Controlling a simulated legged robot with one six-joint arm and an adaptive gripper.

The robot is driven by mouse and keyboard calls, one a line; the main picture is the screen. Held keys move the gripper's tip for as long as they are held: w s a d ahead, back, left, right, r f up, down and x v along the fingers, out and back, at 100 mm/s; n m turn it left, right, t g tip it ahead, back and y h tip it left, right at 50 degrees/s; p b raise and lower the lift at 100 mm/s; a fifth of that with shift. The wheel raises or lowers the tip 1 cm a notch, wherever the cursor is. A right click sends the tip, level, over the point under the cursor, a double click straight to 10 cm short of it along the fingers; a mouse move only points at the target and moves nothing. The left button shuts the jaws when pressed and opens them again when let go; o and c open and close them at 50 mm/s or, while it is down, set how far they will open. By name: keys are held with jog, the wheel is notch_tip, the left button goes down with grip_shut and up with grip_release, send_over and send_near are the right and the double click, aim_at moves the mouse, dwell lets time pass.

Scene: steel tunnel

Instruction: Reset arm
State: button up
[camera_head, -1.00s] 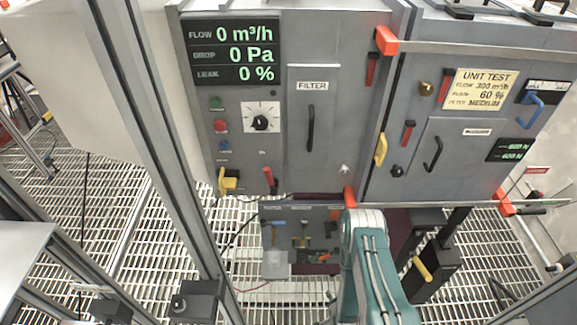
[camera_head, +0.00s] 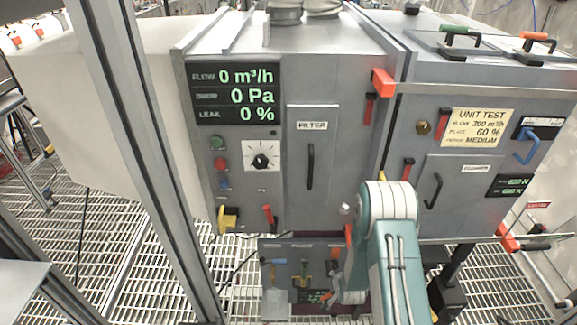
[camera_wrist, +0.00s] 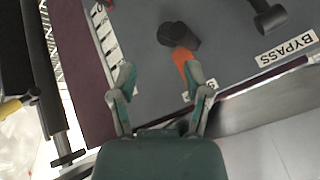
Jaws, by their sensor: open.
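My arm (camera_head: 390,230) rises in front of the grey cabinet in the head view, its upper link bent over at the top. My gripper (camera_wrist: 160,82) shows in the wrist view with its two fingers spread apart and nothing between them. Just past the fingertips a black knob with an orange handle (camera_wrist: 184,64) sits on a grey panel. It appears close to the right finger; I cannot tell whether they touch.
The cabinet (camera_head: 345,150) has a display (camera_head: 235,92) reading 0 m³/h, 0 Pa and 0 %, and a FILTER door (camera_head: 311,165). A small tool panel (camera_head: 298,270) hangs below it. A metal post (camera_head: 150,150) stands at left. A BYPASS label (camera_wrist: 287,46) shows in the wrist view.

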jog(key=s+r+n+g, duration=0.1)
jog(key=s+r+n, duration=0.2)
jog(key=r, duration=2.8)
jog(key=s+r+n, duration=0.2)
jog(key=s+r, duration=0.6)
jog(key=s, duration=0.4)
jog(key=s+a+r+n+g, duration=0.1)
jog(key=s+r+n, duration=0.1)
jog(key=s+r, duration=0.6)
jog(key=s, duration=0.4)
jog(key=shift+s+a+r, duration=0.15)
jog(key=shift+s+a, duration=0.05)
jog(key=shift+s, duration=0.1)
